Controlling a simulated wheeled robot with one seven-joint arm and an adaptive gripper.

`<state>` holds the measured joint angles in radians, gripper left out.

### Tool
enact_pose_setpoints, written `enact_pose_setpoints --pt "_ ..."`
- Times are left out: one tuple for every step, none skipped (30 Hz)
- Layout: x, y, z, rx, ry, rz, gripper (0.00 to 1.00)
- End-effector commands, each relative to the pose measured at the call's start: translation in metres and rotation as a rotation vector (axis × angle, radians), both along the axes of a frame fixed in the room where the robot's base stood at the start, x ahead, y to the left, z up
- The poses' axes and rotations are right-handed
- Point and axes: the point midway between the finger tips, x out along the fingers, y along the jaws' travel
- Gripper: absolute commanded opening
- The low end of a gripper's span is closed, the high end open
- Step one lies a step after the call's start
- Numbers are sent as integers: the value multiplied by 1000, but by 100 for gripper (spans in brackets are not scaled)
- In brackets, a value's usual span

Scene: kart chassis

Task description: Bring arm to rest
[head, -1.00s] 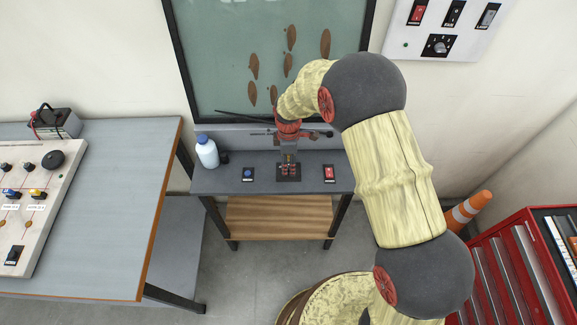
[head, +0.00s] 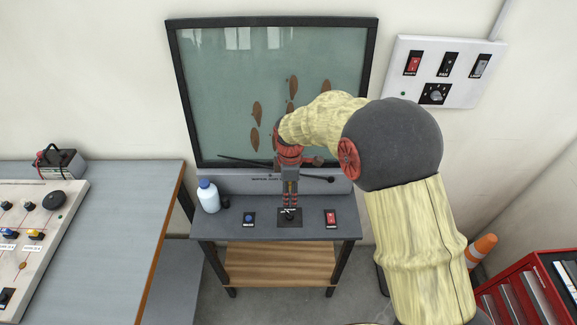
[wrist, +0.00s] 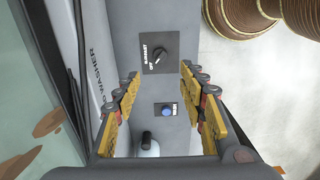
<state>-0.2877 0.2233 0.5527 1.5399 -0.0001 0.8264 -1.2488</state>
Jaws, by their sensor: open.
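My arm (head: 415,235) reaches from the lower right over the narrow grey bench. My gripper (head: 290,206) hangs over the black rotary switch plate (head: 290,222) in the middle of the bench top. In the wrist view my gripper (wrist: 161,88) is open, its yellow-padded fingers apart with nothing between them. The rotary switch (wrist: 158,53) shows beyond the fingertips, its knob uncovered and tilted. I cannot tell the exact gap to it.
A blue button (head: 249,219) and a red switch (head: 330,218) flank the rotary switch. A white bottle (head: 208,197) stands left. A framed glass panel (head: 225,80) rises close behind my gripper. A workbench (head: 125,230) is left, a red cabinet (head: 540,280) right.

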Motion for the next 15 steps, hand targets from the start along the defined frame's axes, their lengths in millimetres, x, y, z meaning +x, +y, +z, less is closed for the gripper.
enact_pose_setpoints --pt "0 0 0 0 0 0 41" --pt "0 0 0 0 0 0 41" --pt "0 0 0 0 0 0 41" --pt "0 0 0 0 0 0 41" --pt "0 0 0 0 0 -3 41" --pt "0 0 0 0 0 -11 41" --pt "0 0 0 0 0 -23 41" --pt "0 0 0 0 0 -40 41" --pt "0 0 0 0 1 -70 41" --pt "-1 0 0 -1 2 -98 41" --pt "-1 0 0 -1 3 -129 41" --pt "-4 -1 -2 -4 9 -177 41" --pt "-8 -2 -5 -9 19 -215 41" --pt "-15 -4 -8 -14 30 -254 41" --pt "-23 -7 -11 -22 46 -308 41"
